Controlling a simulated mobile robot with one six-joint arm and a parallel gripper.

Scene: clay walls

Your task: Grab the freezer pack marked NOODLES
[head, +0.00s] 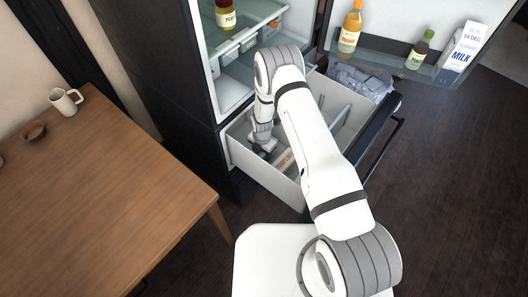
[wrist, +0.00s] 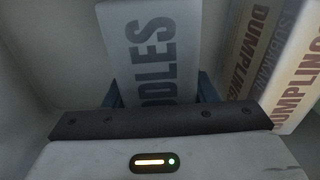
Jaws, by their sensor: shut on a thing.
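The pale freezer pack marked NOODLES (wrist: 150,45) stands upright in the wrist view, with only the letters "OLES" clear and its lower end hidden behind my gripper's body. My gripper (wrist: 160,90) has a blue finger on each side of the pack and is shut on it. In the head view my gripper (head: 263,147) reaches down into the left part of the open freezer drawer (head: 262,177). The held pack cannot be made out in the head view.
Packs marked DUMPLINGS (wrist: 298,70) stand close to the right of the held pack. A drawer divider (head: 335,125) and a bluish bag (head: 360,82) lie further right. The open fridge door (head: 400,67) holds bottles and a milk carton (head: 463,50). A wooden table (head: 90,190) stands left.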

